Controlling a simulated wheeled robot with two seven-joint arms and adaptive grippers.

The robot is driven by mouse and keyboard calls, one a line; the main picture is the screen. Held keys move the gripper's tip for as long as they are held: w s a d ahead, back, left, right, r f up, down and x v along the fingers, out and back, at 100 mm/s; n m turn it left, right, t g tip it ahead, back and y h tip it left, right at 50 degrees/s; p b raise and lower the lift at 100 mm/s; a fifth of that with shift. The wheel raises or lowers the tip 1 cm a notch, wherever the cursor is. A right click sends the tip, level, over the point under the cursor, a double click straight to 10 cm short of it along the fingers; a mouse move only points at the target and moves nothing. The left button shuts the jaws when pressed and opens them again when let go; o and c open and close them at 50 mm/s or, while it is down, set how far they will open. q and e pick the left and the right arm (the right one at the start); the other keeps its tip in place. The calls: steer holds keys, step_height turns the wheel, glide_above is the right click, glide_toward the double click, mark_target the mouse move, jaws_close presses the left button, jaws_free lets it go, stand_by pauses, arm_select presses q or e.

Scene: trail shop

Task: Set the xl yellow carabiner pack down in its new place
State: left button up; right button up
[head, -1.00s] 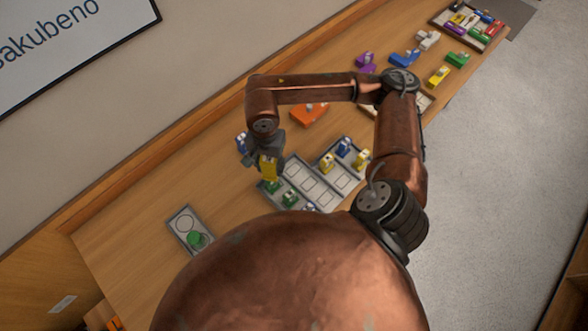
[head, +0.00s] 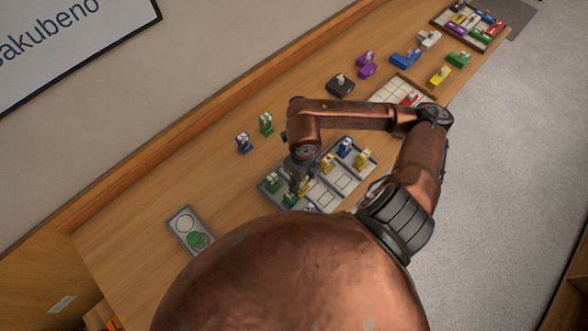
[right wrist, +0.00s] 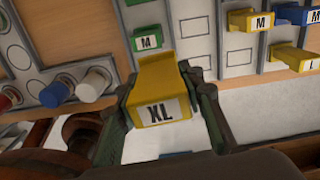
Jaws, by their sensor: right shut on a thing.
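The xl yellow carabiner pack (right wrist: 160,90) is in my right gripper (right wrist: 163,88), with its XL label facing the wrist camera. A finger is on each side of it. In the head view my right gripper (head: 301,184) points down over the grey slotted tray (head: 321,194), and a bit of the yellow pack (head: 305,188) shows at its tip. I cannot tell whether the pack touches the tray. A green M pack (right wrist: 149,42) stands just beyond it. Empty outlined slots (right wrist: 195,27) lie to its right in the wrist view. My left gripper is out of view.
The tray also holds a yellow M pack (right wrist: 250,20), a blue M pack (right wrist: 298,14) and a yellow L pack (right wrist: 292,57). A small tray (head: 179,213) with a green disc lies left, with bare wood between.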

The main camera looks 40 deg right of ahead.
steer(key=shift+s+d+m, duration=0.1)
steer(key=shift+m, duration=0.2)
steer(key=shift+w+d+f, duration=0.15)
steer(key=shift+w+f, duration=0.05)
steer(key=shift+w, duration=0.05)
steer(key=w+d+f, duration=0.2)
steer(key=w+f, duration=0.1)
steer(key=w+d+f, duration=0.2)
steer(key=w+f, duration=0.1)
steer(key=w, duration=0.1)
steer(key=w+d+f+p, duration=0.1)
steer(key=w+d+f, duration=0.1)
steer(key=w+f, duration=0.1)
steer(key=shift+w+d+f, duration=0.2)
steer(key=shift+w+f, duration=0.1)
steer(key=shift+w, duration=0.45)
step_height(320, 180, down, 3)
steer(key=shift+p, duration=0.3)
steer(key=shift+f, duration=0.1)
